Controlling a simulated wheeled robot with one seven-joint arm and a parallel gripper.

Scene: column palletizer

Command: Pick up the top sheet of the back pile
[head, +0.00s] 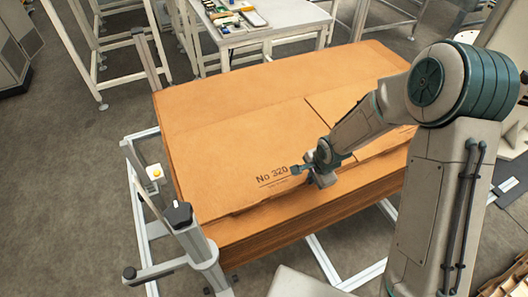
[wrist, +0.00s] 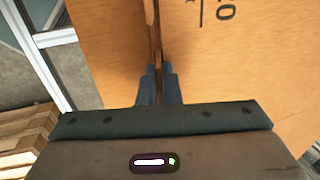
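The pile of brown cardboard sheets (head: 290,222) lies on a light metal frame. Its top sheet (head: 230,150) carries the print "No 320" near its front edge and has slits on its right side. My gripper (head: 318,176) is at the front edge of this sheet, just right of the print. In the wrist view, the edge of the sheet (wrist: 245,60) runs between the two fingers of my gripper (wrist: 159,80), which are close together on either side of it. Cardboard below the edge (wrist: 105,50) shows on the left. The finger contact is small in view.
A white table with small parts (head: 265,32) is behind. Wooden slats (wrist: 28,128) show at lower left in the wrist view. Grey floor is open at the left.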

